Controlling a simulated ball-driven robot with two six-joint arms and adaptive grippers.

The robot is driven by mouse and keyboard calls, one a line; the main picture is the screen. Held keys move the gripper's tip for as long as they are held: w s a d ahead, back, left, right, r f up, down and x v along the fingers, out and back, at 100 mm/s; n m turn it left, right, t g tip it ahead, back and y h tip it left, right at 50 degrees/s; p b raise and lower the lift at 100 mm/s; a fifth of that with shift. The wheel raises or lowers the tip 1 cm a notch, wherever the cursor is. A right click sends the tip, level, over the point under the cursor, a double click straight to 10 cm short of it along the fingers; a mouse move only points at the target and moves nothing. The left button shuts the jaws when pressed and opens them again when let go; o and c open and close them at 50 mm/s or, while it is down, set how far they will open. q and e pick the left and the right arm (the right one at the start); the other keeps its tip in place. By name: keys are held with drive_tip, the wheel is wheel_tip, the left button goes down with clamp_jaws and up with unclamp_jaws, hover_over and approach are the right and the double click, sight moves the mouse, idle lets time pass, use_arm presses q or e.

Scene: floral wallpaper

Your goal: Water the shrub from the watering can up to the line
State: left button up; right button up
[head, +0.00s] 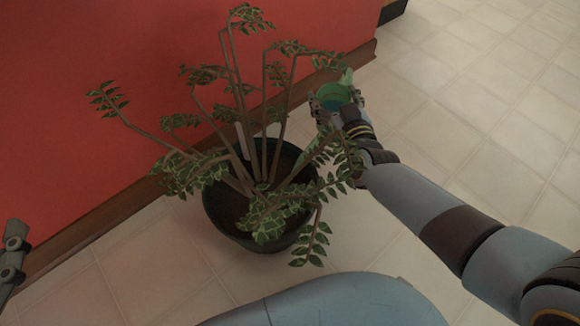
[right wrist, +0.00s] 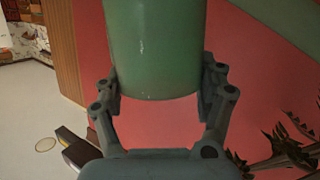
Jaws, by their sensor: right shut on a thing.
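The shrub (head: 268,221) stands in a dark round pot (head: 222,222) on the floor by the red wall in the head view. Its leaves (right wrist: 285,150) show at the lower right of the right wrist view. My right gripper (head: 335,100) is shut on the green watering can (head: 335,92), just right of the shrub. My left gripper (head: 12,255) shows at the left edge.
The red wall (head: 80,150) with a brown baseboard (head: 110,222) runs behind the pot. Pale floor tiles (head: 460,110) lie clear to the right. Shrub branches spread wide and overlap my right gripper's surroundings. My blue body shows at the bottom.

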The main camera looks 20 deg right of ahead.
drive_tip(key=f, duration=0.1)
drive_tip(key=f+g, duration=0.1)
drive_tip(key=f, duration=0.1)
drive_tip(key=shift+w+d+m+y, duration=0.2)
drive_tip(key=shift+m+y, duration=0.1)
drive_tip(key=shift+m, duration=0.1)
use_arm(q)
drive_tip(key=shift+f, duration=0.15)
use_arm(e)
drive_tip(key=shift+r, duration=0.1)
wheel_tip(320, 180, up, 5)
drive_tip(key=p, duration=0.5)
drive_tip(key=shift+w+r, duration=0.1)
drive_tip(key=shift+r, duration=0.1)
use_arm(q)
wheel_tip(320, 180, up, 7)
drive_tip(key=w, duration=0.1)
drive_tip(key=shift+t, duration=0.3)
use_arm(e)
drive_tip(key=shift+f, duration=0.15)
use_arm(q)
drive_tip(key=shift+f, duration=0.1)
use_arm(e)
drive_tip(key=shift+a, duration=0.1)
drive_tip(key=shift+f, duration=0.1)
